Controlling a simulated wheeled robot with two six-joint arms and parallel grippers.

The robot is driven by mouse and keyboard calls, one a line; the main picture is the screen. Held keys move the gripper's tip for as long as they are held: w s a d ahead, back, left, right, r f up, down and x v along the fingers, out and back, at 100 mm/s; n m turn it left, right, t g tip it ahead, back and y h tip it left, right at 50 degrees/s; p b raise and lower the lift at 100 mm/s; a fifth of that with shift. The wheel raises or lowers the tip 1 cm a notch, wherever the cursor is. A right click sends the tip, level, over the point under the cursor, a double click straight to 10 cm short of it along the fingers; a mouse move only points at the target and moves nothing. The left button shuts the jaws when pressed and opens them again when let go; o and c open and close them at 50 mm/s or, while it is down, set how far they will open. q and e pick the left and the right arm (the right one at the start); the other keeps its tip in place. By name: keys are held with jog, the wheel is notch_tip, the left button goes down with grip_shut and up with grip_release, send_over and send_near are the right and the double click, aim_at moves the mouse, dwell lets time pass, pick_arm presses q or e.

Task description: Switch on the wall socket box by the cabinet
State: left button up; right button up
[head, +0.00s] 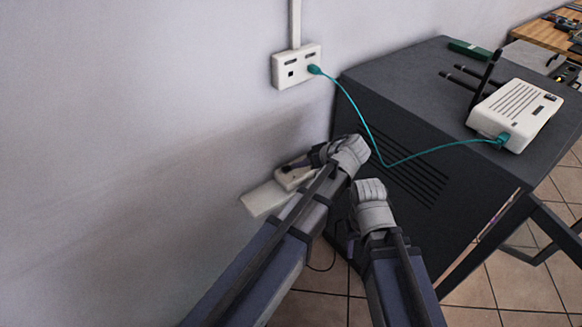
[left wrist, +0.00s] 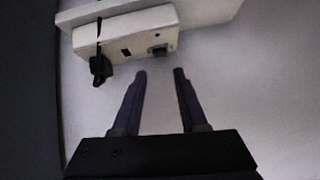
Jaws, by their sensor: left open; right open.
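The wall socket box (head: 295,178) is a small white box low on the wall left of the cabinet (head: 400,130), partly hidden by my left arm in the head view. In the left wrist view the socket box (left wrist: 133,33) shows a black plug (left wrist: 100,69) at its left, a small dark window and a dark switch (left wrist: 158,50) on the right. My left gripper (left wrist: 160,72) is open and empty, its fingertips just short of the box near the switch. In the head view the left gripper (head: 310,162) is partly hidden. My right gripper (head: 350,232) is open beside the cabinet, mostly hidden by its arm.
A second white wall box (head: 297,66) hangs higher up. A teal cable (head: 400,160) runs from it across the cabinet front to a white router (head: 515,115) on the cabinet top. A white trunking strip (head: 264,198) lies along the wall below. The wall to the left is clear.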

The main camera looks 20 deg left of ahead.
aim_at(286, 167)
pick_arm(q)
jog(key=b+x, duration=0.4)
jog(key=x, duration=0.3)
jog(key=shift+d+f+b, duration=0.1)
jog(key=shift+b, duration=0.3)
jog(key=shift+w+a+f, duration=0.1)
jog(key=shift+a+f, duration=0.1)
jog(key=shift+a, duration=0.1)
jog(key=shift+r, duration=0.1)
jog(key=shift+c, duration=0.4)
grip_shut()
